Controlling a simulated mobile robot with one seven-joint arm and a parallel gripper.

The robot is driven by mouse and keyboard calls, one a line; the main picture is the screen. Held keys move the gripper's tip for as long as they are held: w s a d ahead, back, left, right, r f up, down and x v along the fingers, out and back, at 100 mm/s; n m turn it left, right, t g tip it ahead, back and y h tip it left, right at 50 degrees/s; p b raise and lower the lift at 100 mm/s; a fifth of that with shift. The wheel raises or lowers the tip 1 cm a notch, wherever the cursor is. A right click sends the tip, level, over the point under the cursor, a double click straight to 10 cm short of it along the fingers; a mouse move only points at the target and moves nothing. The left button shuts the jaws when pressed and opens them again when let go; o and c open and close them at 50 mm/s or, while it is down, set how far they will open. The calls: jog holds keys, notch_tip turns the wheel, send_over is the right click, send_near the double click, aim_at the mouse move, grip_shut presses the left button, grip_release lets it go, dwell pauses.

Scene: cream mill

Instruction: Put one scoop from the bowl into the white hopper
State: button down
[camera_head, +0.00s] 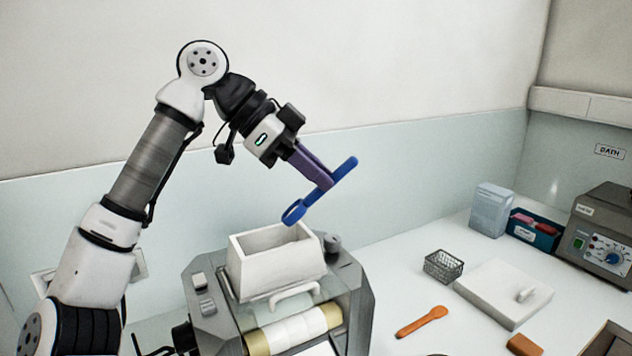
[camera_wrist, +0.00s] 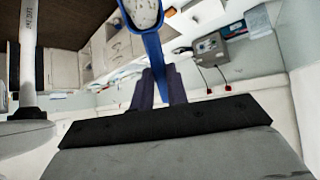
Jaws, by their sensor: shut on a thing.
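My gripper (camera_head: 326,181) is shut on the handle of a blue scoop (camera_head: 345,170). The scoop's cup (camera_head: 293,213) hangs at the lower left end of the handle, above the back of the white hopper (camera_head: 278,268) and apart from it. In the wrist view the scoop (camera_wrist: 154,50) sits between my purple gripper fingers (camera_wrist: 158,85), and its cup holds a pale, speckled material (camera_wrist: 143,12). The hopper is an open rectangular box on top of a grey machine. Its floor is mostly hidden. I cannot make out the bowl in either view.
The grey machine (camera_head: 358,300) has a pale roller (camera_head: 293,330) at its front. On the white table to the right are a wire basket (camera_head: 443,266), an orange spatula (camera_head: 422,321), a white slab (camera_head: 503,290) and a control box (camera_head: 603,235). The air around the scoop is clear.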

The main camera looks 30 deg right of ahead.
jog(key=shift+r, duration=1.65)
